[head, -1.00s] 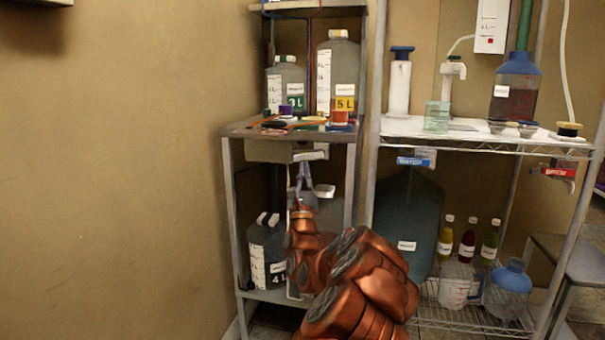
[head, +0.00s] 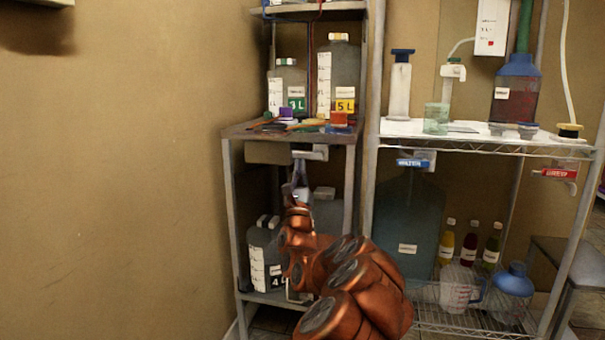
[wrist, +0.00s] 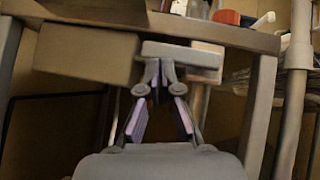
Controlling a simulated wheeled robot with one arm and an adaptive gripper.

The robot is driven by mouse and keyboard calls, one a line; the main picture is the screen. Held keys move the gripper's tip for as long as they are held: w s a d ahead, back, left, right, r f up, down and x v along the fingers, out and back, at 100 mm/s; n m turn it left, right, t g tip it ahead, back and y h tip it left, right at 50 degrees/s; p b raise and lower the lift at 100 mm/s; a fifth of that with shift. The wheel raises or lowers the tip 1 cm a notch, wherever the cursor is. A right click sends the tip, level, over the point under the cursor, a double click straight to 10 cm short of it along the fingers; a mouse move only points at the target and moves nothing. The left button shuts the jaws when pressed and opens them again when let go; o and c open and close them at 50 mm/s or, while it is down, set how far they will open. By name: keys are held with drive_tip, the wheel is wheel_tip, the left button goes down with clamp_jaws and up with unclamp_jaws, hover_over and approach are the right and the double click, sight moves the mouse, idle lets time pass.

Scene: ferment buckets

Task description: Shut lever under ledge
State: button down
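A pale grey lever-like bar (head: 309,153) sits just under the ledge (head: 290,135) of the narrow left rack. In the wrist view the bar (wrist: 180,55) lies level below the ledge (wrist: 190,30), right of a grey-brown box (wrist: 85,52). My gripper (head: 299,168) points up at the bar's underside, around its left half. In the wrist view my gripper's two fingertips (wrist: 161,70) are close together, right at the bar's lower edge. The purple finger pads spread apart lower down. Whether the tips hold anything is not clear; they hide that part of the bar.
A blue-tagged tap (head: 415,162) and a red-tagged tap (head: 560,173) hang under the wire shelf to the right. Several coloured small items lie on the ledge. A 4 L jug (head: 266,255) stands below, left of my arm. A rack post (wrist: 262,115) stands close at right.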

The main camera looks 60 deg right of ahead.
drive_tip(key=s+a+f+p, duration=0.1)
drive_tip(key=s+a+f, duration=0.1)
drive_tip(key=a+f, duration=0.4)
drive_tip(key=shift+a+f, duration=0.35)
drive_tip(key=shift+f, duration=2.1)
drive_tip(key=shift+s, duration=0.1)
drive_tip(key=shift+a, duration=0.1)
